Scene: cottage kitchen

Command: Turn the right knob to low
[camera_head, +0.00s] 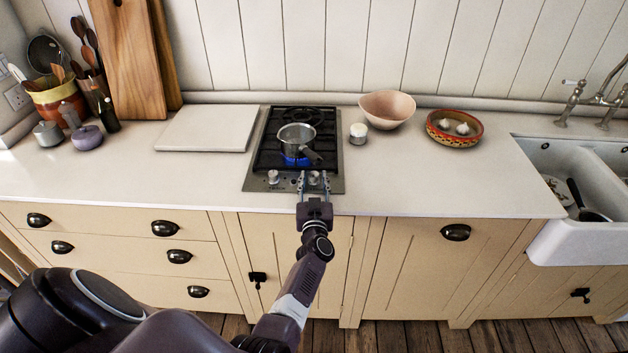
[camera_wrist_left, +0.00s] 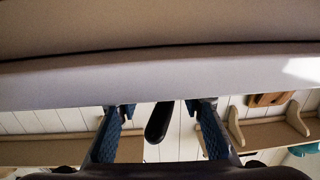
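The hob (camera_head: 254,172) is a dark two-burner plate set in the counter. A small pot (camera_head: 297,136) stands on its front burner over a blue flame, its dark handle (camera_head: 311,155) pointing toward the front right. The right knob (camera_head: 314,176) and left knob (camera_head: 273,177) are on the hob's front strip. My left gripper (camera_head: 314,182) is at the right knob, its two fingers apart on either side of it. In the left wrist view the fingers (camera_wrist_left: 160,125) are also apart, with a dark elongated shape between them. I cannot tell whether they touch the knob. My right gripper is not in view.
A white board (camera_head: 205,128) lies left of the hob. A white-lidded jar (camera_head: 358,133), a pink bowl (camera_head: 388,108) and a patterned bowl (camera_head: 454,128) are to its right. A sink (camera_head: 580,235) is at far right. The counter's front right is clear.

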